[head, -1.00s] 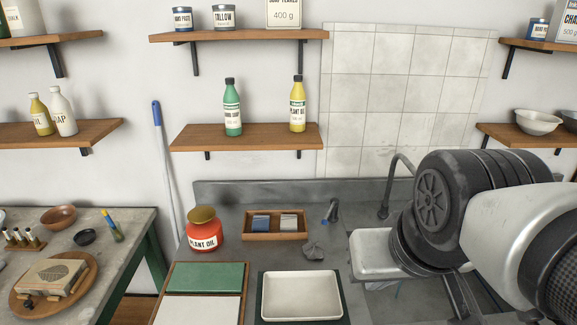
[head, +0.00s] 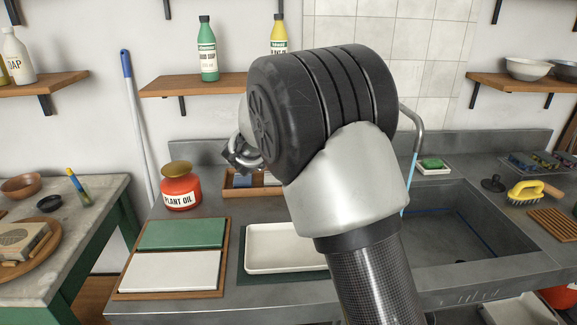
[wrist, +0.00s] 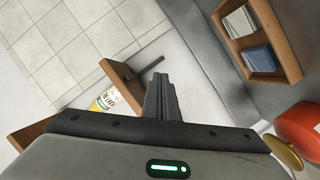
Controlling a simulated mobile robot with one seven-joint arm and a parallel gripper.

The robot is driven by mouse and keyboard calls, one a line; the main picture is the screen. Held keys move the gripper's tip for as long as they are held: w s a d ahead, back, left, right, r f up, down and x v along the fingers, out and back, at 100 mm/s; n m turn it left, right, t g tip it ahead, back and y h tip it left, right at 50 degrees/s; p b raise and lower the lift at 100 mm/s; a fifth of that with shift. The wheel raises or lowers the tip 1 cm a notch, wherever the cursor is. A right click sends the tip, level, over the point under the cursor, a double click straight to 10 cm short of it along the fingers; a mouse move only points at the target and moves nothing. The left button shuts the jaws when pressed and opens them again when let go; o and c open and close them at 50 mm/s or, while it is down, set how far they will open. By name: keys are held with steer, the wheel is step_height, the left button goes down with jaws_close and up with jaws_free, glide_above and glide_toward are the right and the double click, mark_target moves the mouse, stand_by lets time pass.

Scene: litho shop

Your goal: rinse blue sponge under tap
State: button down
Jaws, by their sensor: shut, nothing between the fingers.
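The blue sponge (wrist: 257,59) lies in a wooden tray (wrist: 277,37) beside a pale grey block (wrist: 238,21). In the head view the blue sponge (head: 243,181) is partly visible at the tray's left end; my arm hides the right end. My gripper (wrist: 158,82) is shut and empty, apart from the sponge. In the head view, part of my gripper (head: 240,158) shows above the tray. The curved tap (head: 415,118) stands behind my arm, with a thin light-blue stream (head: 411,172) below it, over the left side of the sink (head: 465,225).
A red plant oil jar (head: 180,190) stands left of the tray. A white shallow dish (head: 285,262) and a green-and-white board (head: 178,250) lie in front. A shelf with bottles (head: 208,50) is above. A yellow brush (head: 524,191) lies right of the sink.

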step_height(320, 180, down, 15)
steer(key=n+g+h+b, duration=0.1)
steer(key=h+b, duration=0.3)
steer(key=h, duration=0.2)
steer(key=w+d+f+b, duration=0.2)
steer(key=w+d, duration=0.3)
steer(key=d, duration=0.5)
steer(key=shift+w+h, duration=0.25)
steer(key=shift+h, duration=0.15)
steer(key=shift+s+d+p, duration=0.4)
steer(key=shift+d+p, duration=0.25)
steer(key=shift+p, duration=0.3)
